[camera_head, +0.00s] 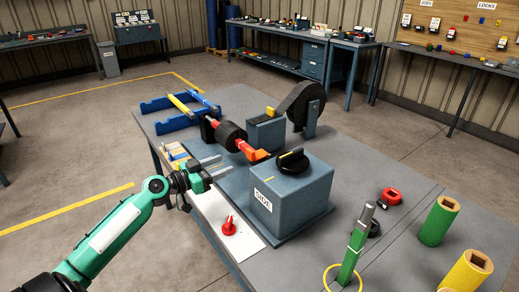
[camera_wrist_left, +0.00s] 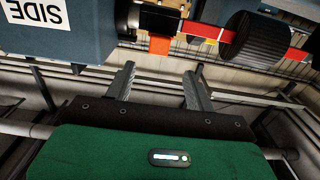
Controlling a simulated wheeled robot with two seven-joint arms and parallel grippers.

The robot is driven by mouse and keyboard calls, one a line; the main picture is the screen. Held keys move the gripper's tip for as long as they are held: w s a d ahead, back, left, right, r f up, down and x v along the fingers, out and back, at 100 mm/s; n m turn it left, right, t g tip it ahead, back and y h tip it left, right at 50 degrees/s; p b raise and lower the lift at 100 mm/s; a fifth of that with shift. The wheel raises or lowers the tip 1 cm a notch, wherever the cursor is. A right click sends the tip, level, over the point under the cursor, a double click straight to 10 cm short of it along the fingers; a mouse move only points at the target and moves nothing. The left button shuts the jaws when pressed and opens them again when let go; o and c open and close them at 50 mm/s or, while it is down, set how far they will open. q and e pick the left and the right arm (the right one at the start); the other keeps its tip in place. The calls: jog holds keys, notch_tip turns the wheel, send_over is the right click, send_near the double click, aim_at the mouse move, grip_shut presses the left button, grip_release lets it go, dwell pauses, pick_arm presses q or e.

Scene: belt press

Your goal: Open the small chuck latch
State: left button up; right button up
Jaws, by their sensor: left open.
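An orange latch-like piece (camera_head: 257,154) sits between the dark roller (camera_head: 231,134) and the grey box marked SIDE (camera_head: 303,196); it looks like the small chuck latch. In the left wrist view the orange piece (camera_wrist_left: 160,45) hangs beside the box, just beyond the fingertips. My left gripper (camera_head: 226,164) is open and empty, left of the box and a little short of the orange piece. Its two fingers also show apart in the left wrist view (camera_wrist_left: 163,68). I cannot tell whether the latch is closed. My right gripper is not in view.
A black knob (camera_head: 292,161) tops the box. A red knob-like part (camera_head: 229,225) stands on a white sheet in front. A green upright tool (camera_head: 354,250) and green cylinder (camera_head: 438,221) stand at the right.

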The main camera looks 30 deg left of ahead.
aim_at(248, 154)
pick_arm(q)
jog(key=p+x, duration=0.2)
jog(key=x, duration=0.3)
jog(key=shift+w+d+r, duration=0.15)
jog(key=shift+w+r, duration=0.05)
jog(key=shift+w, duration=0.15)
jog(key=p+x, duration=0.1)
jog(key=x, duration=0.4)
jog(key=shift+w+d+p, duration=0.1)
jog(key=shift+w+p, duration=0.2)
jog(key=shift+p, duration=0.1)
jog(key=shift+x, duration=0.95)
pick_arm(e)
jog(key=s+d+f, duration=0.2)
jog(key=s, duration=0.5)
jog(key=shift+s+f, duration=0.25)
pick_arm(q)
jog(key=shift+s+f, duration=0.1)
jog(key=shift+f, duration=0.05)
